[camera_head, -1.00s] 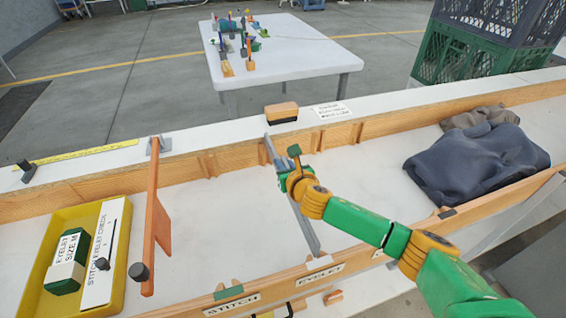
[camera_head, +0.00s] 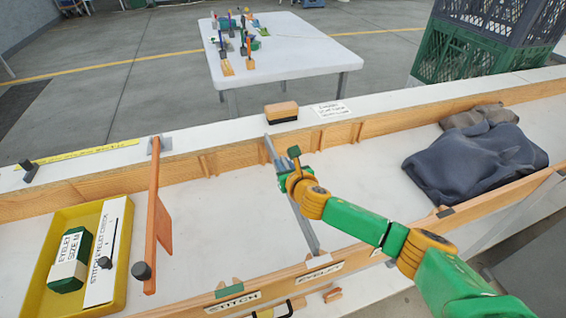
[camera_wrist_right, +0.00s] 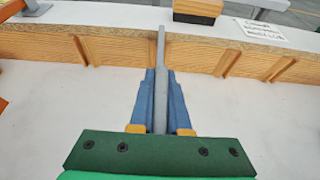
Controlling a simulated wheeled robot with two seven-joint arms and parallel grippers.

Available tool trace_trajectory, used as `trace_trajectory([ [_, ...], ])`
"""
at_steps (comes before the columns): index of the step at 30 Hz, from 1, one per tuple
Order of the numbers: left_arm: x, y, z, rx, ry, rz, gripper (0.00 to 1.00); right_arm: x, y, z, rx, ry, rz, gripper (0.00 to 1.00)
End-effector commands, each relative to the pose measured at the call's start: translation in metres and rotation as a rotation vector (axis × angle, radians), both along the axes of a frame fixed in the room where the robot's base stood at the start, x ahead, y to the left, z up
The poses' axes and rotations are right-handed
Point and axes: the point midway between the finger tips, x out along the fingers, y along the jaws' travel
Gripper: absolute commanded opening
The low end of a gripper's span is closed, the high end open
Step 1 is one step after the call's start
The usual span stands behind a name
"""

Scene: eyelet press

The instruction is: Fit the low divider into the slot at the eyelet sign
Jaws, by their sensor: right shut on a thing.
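The low divider (camera_head: 303,223) is a long thin grey bar, also in the right wrist view (camera_wrist_right: 161,85). My right gripper (camera_head: 281,168) is shut on it; its blue fingers (camera_wrist_right: 160,98) flank the bar in the wrist view. The divider spans the trough from back to front. Its far end overlaps the back wall; its near end is beside small wooden cleats at the front wall, just above the EYELET sign (camera_head: 320,274). I cannot tell whether either end is seated in a slot. My left gripper is out of view.
An orange divider (camera_head: 152,210) stands to the left, beside a yellow tray (camera_head: 122,265) with a green box. Dark cloth (camera_head: 475,160) lies in the trough at right. A wood-topped block (camera_head: 281,112) sits on the back ledge. The trough floor around the divider is clear.

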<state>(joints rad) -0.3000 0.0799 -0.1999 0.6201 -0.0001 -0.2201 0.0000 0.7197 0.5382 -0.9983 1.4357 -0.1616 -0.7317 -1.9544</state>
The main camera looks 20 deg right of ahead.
Motion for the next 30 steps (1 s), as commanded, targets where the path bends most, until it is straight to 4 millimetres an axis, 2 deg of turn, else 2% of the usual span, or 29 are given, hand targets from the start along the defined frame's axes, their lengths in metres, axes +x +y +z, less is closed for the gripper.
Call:
trace_trajectory([
  [30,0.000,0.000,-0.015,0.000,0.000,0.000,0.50,0.000,0.000,-0.021,0.000,-0.001,0.001,0.00],
])
